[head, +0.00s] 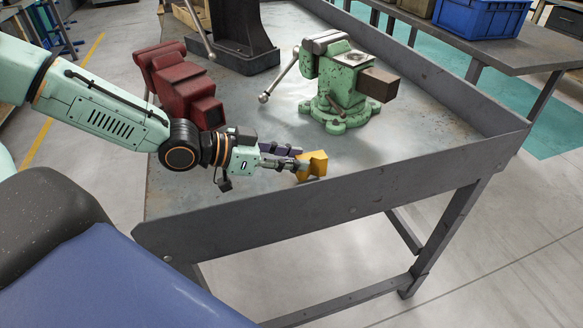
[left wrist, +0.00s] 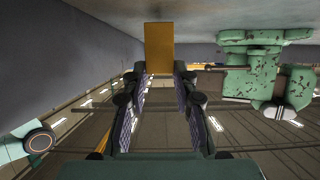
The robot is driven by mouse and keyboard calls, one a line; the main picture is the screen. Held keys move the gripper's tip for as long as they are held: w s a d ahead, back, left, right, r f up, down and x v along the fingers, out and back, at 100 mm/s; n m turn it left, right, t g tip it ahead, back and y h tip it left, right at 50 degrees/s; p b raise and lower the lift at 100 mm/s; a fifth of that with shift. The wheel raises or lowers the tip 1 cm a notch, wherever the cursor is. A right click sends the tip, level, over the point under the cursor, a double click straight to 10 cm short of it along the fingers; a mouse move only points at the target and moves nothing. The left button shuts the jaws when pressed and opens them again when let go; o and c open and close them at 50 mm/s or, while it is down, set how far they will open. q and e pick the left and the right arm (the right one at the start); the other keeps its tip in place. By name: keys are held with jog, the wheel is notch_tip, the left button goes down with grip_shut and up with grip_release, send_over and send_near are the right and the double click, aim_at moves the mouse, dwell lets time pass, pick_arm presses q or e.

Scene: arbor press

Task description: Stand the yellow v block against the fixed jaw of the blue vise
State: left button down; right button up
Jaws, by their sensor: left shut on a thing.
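The yellow v block (head: 316,162) is at the tips of my left gripper (head: 297,163), near the front edge of the bench. My left gripper is shut on it. In the left wrist view the block (left wrist: 158,47) stands out beyond the fingertips (left wrist: 158,76). I cannot tell whether the block touches the bench top. No blue vise shows; a green vise (head: 344,85) with chipped paint stands behind and right of the block, apart from it. A dark red vise (head: 183,88) stands behind my left wrist. My right gripper is not in view.
The grey bench (head: 410,133) has a raised rim along its front and right. Its top between the block and the green vise is clear. A dark press base (head: 237,57) stands at the back. A blue crate (head: 480,17) sits on another table.

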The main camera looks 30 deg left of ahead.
pick_arm(q)
jog(key=shift+w+a+f, duration=0.1)
jog(key=shift+w+f, duration=0.05)
jog(key=shift+f, duration=0.25)
jog(key=shift+w+a+f, duration=0.1)
jog(key=shift+f, duration=0.3)
jog(key=shift+s+d+r, duration=0.2)
jog(key=shift+s+r, duration=0.05)
jog(key=shift+s, duration=0.05)
jog(key=shift+f, duration=0.1)
jog(key=c, duration=1.4)
grip_release()
jog(key=shift+w+a+f+b, duration=0.15)
jog(key=shift+w+f+b, duration=0.05)
jog(key=shift+b, duration=0.1)
jog(key=o, duration=0.3)
jog(key=shift+o, duration=0.2)
jog(key=shift+s+r, duration=0.1)
jog(key=shift+s, duration=0.05)
